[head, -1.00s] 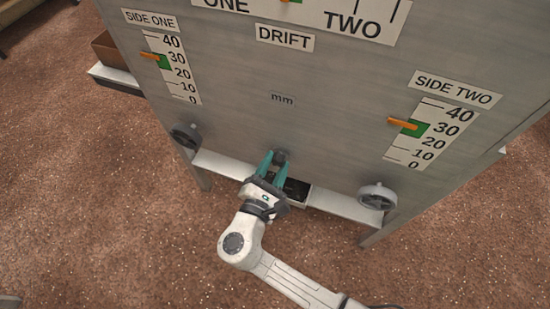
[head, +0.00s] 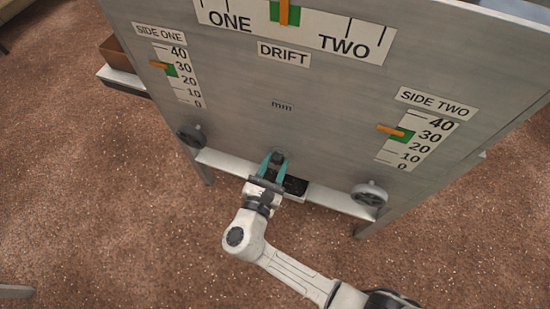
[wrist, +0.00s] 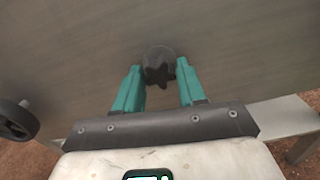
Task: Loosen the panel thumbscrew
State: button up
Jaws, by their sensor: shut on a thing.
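The panel thumbscrew is a dark lobed knob (wrist: 159,67) on the grey metal panel (head: 240,90). It also shows in the head view (head: 278,157), low in the middle of the panel. My gripper (head: 273,164) has teal fingers that reach up to the knob from the front. In the wrist view my gripper (wrist: 158,72) has one fingertip on each side of the knob, shut on it. The fingertips cover the knob's sides, and its shaft is hidden.
A handwheel (head: 192,135) sits left of the thumbscrew and another handwheel (head: 369,193) sits right. Scales with orange pointers are above. The brown floor is open in front.

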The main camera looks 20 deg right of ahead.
aim_at(276, 163)
jog(key=shift+n+p, duration=1.65)
jog(key=shift+n, duration=0.45)
jog(key=o, duration=1)
jog(key=shift+s+a, duration=0.1)
jog(key=shift+v, duration=1.85)
